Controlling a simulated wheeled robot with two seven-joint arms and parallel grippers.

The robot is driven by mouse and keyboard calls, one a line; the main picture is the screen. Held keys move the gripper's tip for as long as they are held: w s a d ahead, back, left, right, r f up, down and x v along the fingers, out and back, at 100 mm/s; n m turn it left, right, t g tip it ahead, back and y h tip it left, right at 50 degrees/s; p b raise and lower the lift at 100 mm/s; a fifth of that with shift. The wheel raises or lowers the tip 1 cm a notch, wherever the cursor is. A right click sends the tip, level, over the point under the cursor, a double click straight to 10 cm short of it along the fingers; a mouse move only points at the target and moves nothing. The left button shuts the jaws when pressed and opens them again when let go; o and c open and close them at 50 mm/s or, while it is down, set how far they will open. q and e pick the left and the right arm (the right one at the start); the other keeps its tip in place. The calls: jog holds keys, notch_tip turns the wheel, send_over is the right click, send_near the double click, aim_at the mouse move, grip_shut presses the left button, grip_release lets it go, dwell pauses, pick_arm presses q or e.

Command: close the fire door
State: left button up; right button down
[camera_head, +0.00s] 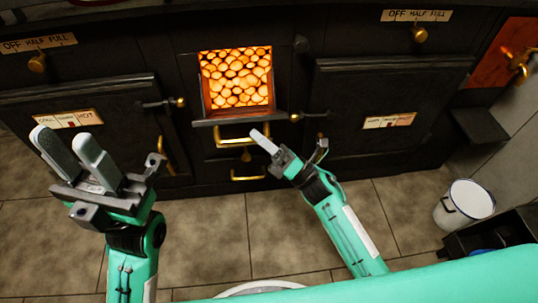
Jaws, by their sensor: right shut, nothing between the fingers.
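The firebox opening (237,78) is uncovered in the middle of the black stove, with glowing orange coals inside. A dark ledge-like panel (238,119) juts out at its lower edge, with a brass bar handle (236,141) just below. This looks like the fire door folded down, but I cannot tell for sure. My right gripper (260,139) is shut and empty, its fingertips close to the right end of that handle. I cannot tell whether they touch it. My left gripper (62,142) is open and empty, in front of the left oven door (115,100).
A right oven door (385,90) and brass knobs flank the firebox. A lower brass handle (249,174) sits under it. A white bucket (464,204) and a dark crate (510,228) stand at the right.

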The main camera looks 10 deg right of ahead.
jog(key=shift+w+r, duration=0.35)
jog(key=shift+r, duration=0.1)
jog(key=shift+r, duration=0.15)
jog(key=shift+w+r+p, duration=0.1)
jog(key=shift+p, duration=0.3)
